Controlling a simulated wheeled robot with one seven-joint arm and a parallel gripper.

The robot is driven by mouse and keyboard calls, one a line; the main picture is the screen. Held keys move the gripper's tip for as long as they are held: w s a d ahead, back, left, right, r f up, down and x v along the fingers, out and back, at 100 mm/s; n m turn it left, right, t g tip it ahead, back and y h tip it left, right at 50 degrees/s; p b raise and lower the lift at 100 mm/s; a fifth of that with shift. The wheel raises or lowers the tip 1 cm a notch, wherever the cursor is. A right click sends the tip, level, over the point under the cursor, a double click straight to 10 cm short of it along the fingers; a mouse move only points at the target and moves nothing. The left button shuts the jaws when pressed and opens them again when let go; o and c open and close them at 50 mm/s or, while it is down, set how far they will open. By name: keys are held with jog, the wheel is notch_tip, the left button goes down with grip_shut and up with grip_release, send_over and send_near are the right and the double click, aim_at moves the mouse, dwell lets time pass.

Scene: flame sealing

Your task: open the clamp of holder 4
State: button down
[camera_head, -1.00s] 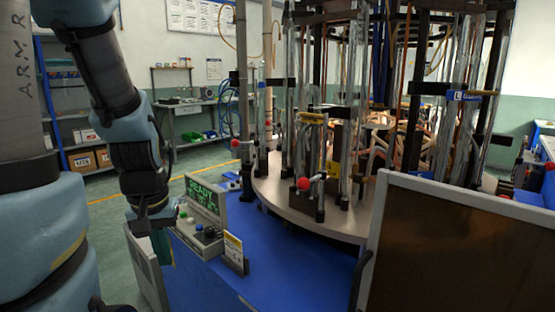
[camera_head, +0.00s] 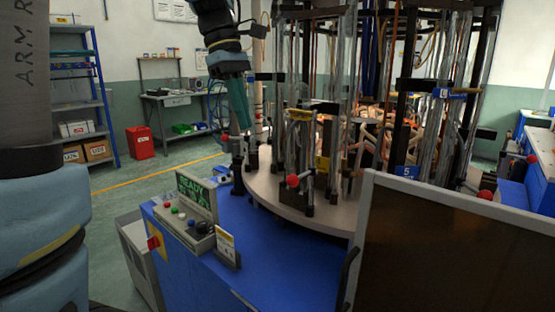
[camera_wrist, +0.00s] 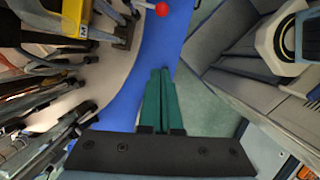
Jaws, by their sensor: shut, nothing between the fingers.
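My gripper (camera_head: 242,127) has teal fingers and is shut and empty. In the head view it points down beside the left side of a round carousel table (camera_head: 300,212) carrying several upright holders. In the wrist view the shut fingers (camera_wrist: 159,72) lie together, with a red ball knob (camera_wrist: 162,9) ahead of them and apart. At the carousel's front, a red knob (camera_head: 293,181) shows by a holder with a yellow plate (camera_head: 323,164).
A control box with a green READY screen (camera_head: 197,197) and buttons stands on the blue machine top (camera_head: 275,255). A large framed dark panel (camera_head: 450,255) blocks the right front. Shelves (camera_head: 78,90) and a red bin (camera_head: 140,142) stand at the back left.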

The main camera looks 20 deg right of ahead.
jog(key=shift+s+d+r, duration=0.3)
jog(key=shift+d+r, duration=0.15)
jog(key=shift+r, duration=0.25)
jog(key=s+d+f+p, duration=0.2)
jog(key=s+d+f, duration=0.2)
jog(key=f, duration=0.6)
jog(key=shift+s+d+f, duration=0.15)
jog(key=shift+s, duration=0.5)
